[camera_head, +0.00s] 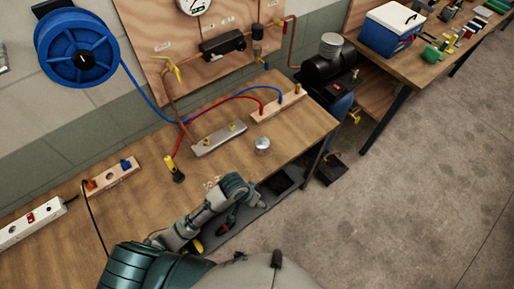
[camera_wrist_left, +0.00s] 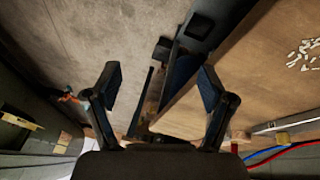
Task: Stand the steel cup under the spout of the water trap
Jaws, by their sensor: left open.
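The steel cup (camera_head: 262,145) stands on the wooden workbench (camera_head: 235,153), near its right front part, behind a bare strip of bench top. A small dark fitting with a brass top (camera_head: 258,31) hangs on the copper pipe of the wall board and looks like the water trap; its spout is too small to make out. My left arm (camera_head: 207,212) reaches in over the bench's front edge, in front of the cup and apart from it. My left gripper (camera_wrist_left: 158,82) is open and empty in the left wrist view. The cup is not visible there. My right gripper is out of view.
A metal block (camera_head: 218,140), a wooden strip with brass fittings (camera_head: 280,107) and red and blue hoses lie behind the cup. A yellow-topped fitting (camera_head: 175,172) stands left. A black tank (camera_head: 330,72) is beyond the bench's right end. Small white pieces (camera_head: 210,184) lie near the arm.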

